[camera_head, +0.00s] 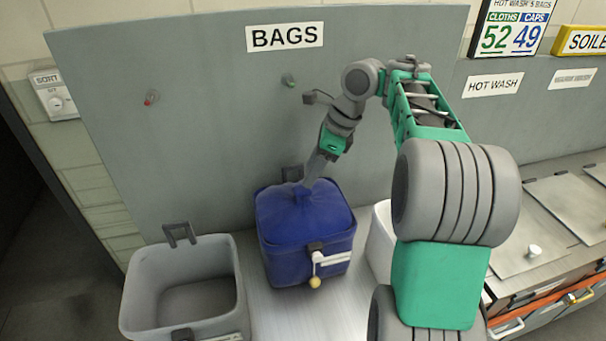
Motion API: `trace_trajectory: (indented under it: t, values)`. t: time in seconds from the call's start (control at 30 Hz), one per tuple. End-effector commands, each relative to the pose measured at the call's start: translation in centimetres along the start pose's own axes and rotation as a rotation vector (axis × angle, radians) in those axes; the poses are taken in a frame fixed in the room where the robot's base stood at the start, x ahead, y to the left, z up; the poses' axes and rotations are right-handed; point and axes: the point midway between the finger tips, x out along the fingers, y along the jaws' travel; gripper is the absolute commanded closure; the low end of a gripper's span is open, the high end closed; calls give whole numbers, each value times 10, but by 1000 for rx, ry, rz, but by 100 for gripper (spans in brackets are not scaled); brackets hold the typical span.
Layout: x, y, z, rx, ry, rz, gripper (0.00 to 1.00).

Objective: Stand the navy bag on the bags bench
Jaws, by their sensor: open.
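The navy bag (306,240) stands upright on the bags bench (290,318), a pale metal surface below the sign reading BAGS (285,37). Its top is gathered to a knot, and a white strap with a yellow end hangs on its front. My gripper (306,184) is open and points down at the gathered top of the bag, right over it. The fingertips are small here, and I cannot tell whether they touch the cloth.
An empty grey bin (232,290) stands left of the bag. A white bin (378,245) stands to the right, partly hidden by my arm.

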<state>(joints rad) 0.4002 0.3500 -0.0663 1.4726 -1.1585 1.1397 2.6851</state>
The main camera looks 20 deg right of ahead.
Motion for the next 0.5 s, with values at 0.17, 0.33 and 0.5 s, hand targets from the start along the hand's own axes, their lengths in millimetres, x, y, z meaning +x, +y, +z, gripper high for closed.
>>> trace_trajectory:
  t: [0.17, 0.33, 0.5]
  values:
    - [-38, -1, 2, 0, -1, 0, 50]
    - [-46, 6, 9, -68, -3, -12, 50]
    - [-46, 42, 41, -447, 13, -82, 50]
